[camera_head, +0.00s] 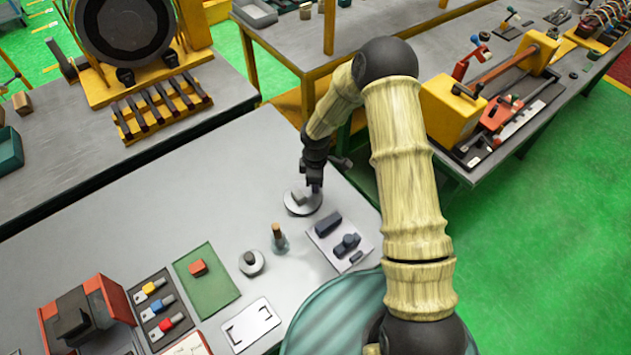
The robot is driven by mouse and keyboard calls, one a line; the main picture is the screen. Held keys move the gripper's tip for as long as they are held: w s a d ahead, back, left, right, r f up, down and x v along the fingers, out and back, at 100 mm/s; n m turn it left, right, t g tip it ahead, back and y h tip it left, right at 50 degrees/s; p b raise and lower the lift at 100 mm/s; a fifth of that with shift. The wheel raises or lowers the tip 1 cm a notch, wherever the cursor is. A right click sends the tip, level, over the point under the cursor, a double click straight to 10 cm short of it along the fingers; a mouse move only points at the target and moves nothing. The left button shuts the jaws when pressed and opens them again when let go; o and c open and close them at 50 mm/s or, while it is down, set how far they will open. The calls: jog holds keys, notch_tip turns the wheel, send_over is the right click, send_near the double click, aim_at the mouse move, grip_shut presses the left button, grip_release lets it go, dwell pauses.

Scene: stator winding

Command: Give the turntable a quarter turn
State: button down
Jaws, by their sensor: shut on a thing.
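The turntable (294,208) is a pale round disc at the back right of the grey bench. A small light-grey block (299,196) stands on it. My gripper (316,187) reaches down from above to the right part of the disc. Its jaws look closed around a small dark upright piece at the disc's edge, which looks like the turntable's peg. The fingers hide most of that piece, and its shape is too small to tell.
In front of the disc are a light plate with dark parts (326,257), a bottle-like item (279,239) and a round piece with a dark knob (251,263). A green mat (212,290) and tool tray (160,308) lie left. The bench behind the disc is clear.

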jog(key=c, duration=1.3)
grip_release()
jog(key=shift+o, duration=0.2)
notch_tip(320, 180, up, 18)
jog(key=b, duration=0.2)
jog(key=shift+f+b, duration=0.25)
jog(key=shift+b, duration=0.15)
jog(key=s+d+r+m+t, duration=0.1)
jog(key=s+d+r+m, duration=0.1)
jog(key=s+d+m, duration=0.4)
jog(key=s+d+r+m+t, duration=0.1)
jog(key=s+d+r+m, duration=0.1)
jog(key=s+d+m, duration=0.4)
jog(key=s+m, duration=0.4)
jog(key=s, duration=0.2)
jog(key=shift+s+r+m+t, duration=0.15)
jog(key=shift+s+m+t, duration=0.15)
jog(key=shift+d, duration=0.1)
